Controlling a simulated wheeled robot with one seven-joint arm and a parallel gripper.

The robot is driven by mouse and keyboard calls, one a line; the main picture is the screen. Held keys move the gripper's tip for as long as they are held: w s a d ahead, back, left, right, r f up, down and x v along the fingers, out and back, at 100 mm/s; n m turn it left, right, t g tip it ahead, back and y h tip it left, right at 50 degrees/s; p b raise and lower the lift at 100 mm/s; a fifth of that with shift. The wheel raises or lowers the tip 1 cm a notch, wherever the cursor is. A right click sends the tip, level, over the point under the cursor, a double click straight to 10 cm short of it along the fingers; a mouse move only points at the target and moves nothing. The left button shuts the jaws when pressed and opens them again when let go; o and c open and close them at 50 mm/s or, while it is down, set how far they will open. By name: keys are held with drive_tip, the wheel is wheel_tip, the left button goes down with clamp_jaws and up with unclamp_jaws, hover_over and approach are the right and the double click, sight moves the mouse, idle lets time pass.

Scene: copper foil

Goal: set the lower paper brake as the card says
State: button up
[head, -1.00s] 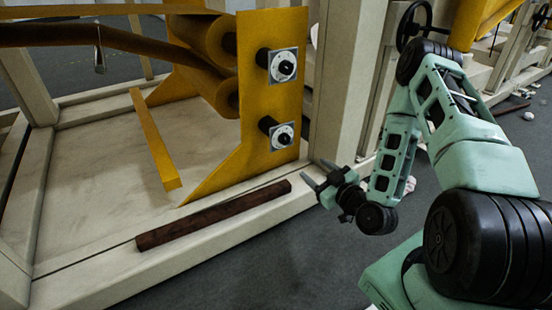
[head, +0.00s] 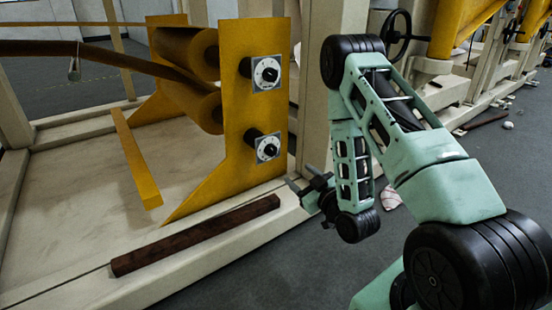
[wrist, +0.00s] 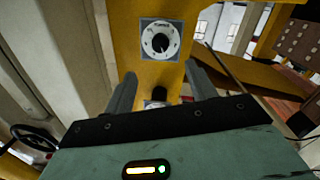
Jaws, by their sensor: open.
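Two black knobs with round white dials sit on a yellow upright plate (head: 240,95), one above the other. The upper knob (head: 266,74) and the lower paper brake knob (head: 267,147) each have a square backing plate. My gripper (head: 299,178) is open and empty, right of and a little below the lower knob, apart from it. The wrist view seems upside down; there one dial (wrist: 160,40) shows beyond the fingertips, probably the lower one. Another knob (wrist: 157,94) shows partly between my gripper's fingers (wrist: 160,72). Dial marks are too small to read. I see no readable card.
A dark brown bar (head: 197,235) lies on the beige frame below the plate. A beige post (head: 318,90) stands right of the plate, with a black handwheel (head: 402,35) behind my arm. Brown rolls (head: 190,55) lie behind the plate. Grey floor is open in front.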

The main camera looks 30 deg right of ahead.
sight(273, 152)
drive_tip(key=w+b, duration=0.2)
drive_tip(key=w, duration=0.4)
drive_tip(key=w+b, duration=0.2)
drive_tip(key=w, duration=0.4)
drive_tip(key=shift+w+d+r, duration=0.1)
drive_tip(key=shift+w+d, duration=0.05)
drive_tip(key=shift+d, duration=0.05)
drive_tip(key=shift+w+r+b, duration=0.1)
drive_tip(key=shift+w+b, duration=0.25)
drive_tip(key=shift+w, duration=0.3)
drive_tip(key=c, duration=1)
